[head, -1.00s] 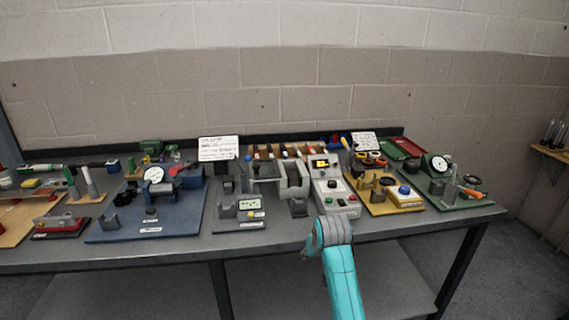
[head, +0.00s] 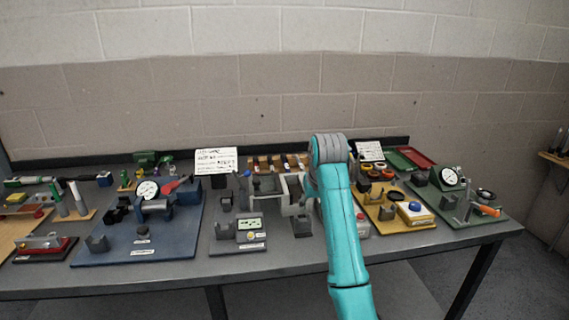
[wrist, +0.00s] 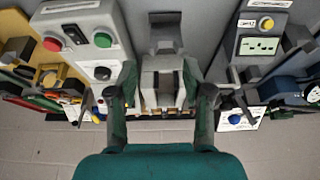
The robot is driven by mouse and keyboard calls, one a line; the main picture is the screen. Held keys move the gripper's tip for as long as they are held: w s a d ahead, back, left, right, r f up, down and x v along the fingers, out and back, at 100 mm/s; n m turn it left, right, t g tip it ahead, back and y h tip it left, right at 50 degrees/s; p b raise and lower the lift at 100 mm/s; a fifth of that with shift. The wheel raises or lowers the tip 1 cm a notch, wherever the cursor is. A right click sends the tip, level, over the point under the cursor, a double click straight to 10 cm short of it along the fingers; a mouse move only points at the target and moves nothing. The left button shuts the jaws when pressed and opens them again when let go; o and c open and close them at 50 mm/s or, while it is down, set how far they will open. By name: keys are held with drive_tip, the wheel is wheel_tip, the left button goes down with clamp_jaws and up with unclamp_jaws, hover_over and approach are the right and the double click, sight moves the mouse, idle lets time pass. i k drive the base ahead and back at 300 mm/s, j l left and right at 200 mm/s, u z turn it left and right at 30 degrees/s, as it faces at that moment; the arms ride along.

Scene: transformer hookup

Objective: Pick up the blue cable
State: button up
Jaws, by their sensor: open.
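I cannot clearly make out the blue cable. A small blue piece (wrist: 98,107) shows in the wrist view beside my left finger, behind the grey control box; whether it is the cable I cannot tell. In the head view my arm hides that part of the bench. My gripper (wrist: 158,80) is open in the wrist view, its two dark green fingers on either side of the grey U-shaped fixture (wrist: 163,65). I cannot tell how high it is above the fixture. I see nothing held between the fingers.
The workbench (head: 270,266) is crowded. A blue board with a dial (head: 120,255) and a small meter box (head: 251,229) stand left of my arm. A yellow board (head: 400,225) and a green board (head: 497,217) stand right. A white label card (head: 216,160) stands behind.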

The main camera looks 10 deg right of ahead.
sight(283, 159)
drive_tip(key=i, duration=1.25)
